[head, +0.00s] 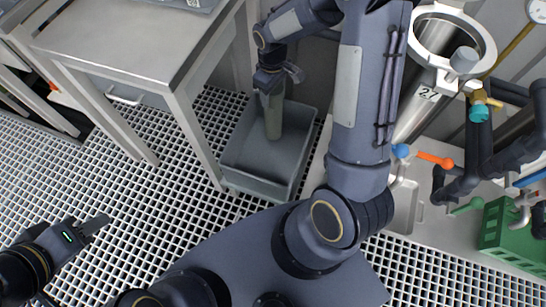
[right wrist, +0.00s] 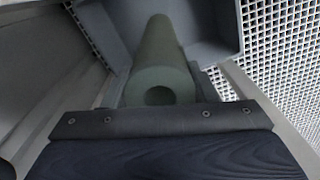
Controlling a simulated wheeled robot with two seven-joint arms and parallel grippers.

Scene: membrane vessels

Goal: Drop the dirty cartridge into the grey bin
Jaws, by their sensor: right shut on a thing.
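The dirty cartridge (head: 274,118) is a grey-green cylinder with a hole in its end. My right gripper (head: 272,84) is shut on its upper end and holds it roughly upright, over or inside the grey bin (head: 262,187). In the right wrist view the cartridge (right wrist: 162,62) points away from the gripper into the bin (right wrist: 215,50). I cannot tell whether its lower end touches the bin floor. My left gripper (head: 98,226) is at the lower left, away from the bin, and its fingers look close together.
A steel table (head: 125,38) stands left of the bin. A steel vessel with an open ring top (head: 485,42), pipes and coloured valve handles stand at the right. A green crate (head: 500,240) sits at the lower right. Open grating floor (head: 150,195) lies at the left.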

